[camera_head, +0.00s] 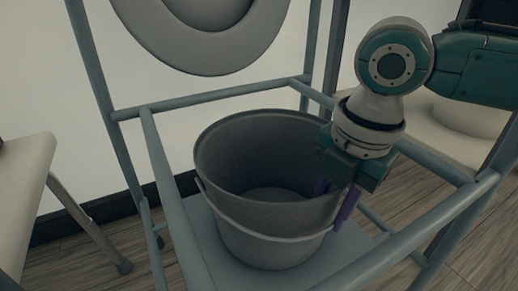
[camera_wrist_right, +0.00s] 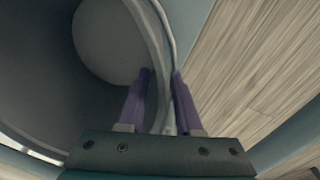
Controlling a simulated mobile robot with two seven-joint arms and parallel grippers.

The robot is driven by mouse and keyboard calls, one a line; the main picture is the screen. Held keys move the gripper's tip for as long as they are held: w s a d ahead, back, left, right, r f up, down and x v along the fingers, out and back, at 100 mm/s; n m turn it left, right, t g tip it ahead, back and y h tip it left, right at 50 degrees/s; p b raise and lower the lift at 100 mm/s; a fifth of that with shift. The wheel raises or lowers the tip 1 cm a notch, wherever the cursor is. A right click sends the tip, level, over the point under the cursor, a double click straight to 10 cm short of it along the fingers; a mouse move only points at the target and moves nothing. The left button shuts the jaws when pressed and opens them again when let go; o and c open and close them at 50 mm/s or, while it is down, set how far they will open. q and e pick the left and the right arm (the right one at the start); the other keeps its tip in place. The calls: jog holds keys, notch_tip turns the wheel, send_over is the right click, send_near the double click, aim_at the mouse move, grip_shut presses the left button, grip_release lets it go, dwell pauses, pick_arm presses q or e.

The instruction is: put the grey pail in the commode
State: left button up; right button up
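The grey pail (camera_head: 262,222) is upright inside the blue-grey frame of the commode (camera_head: 177,208), over its flat lower panel. Whether its base touches the panel is hidden. The commode's seat (camera_head: 203,42) is raised behind it. My right gripper (camera_head: 334,197) is at the pail's right rim, pointing down, with one purple finger inside the wall and one outside. In the right wrist view, the rim of the pail (camera_wrist_right: 48,75) runs between the fingers (camera_wrist_right: 162,78), with a gap left between them. The fingers look open around the wall. My left gripper is out of view.
A pale seat with a metal leg (camera_head: 25,185) stands at the left. A white rounded fixture (camera_head: 465,120) is behind my right arm at the right. The commode's side bars closely surround the pail. Wood floor shows on both sides.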

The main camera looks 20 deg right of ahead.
notch_tip(320, 180, up, 12)
jog(key=s+p, duration=0.1)
jog(key=p, duration=0.7)
jog(key=shift+s+d, duration=0.15)
jog(key=shift+d, duration=0.1)
jog(key=shift+f, duration=0.1)
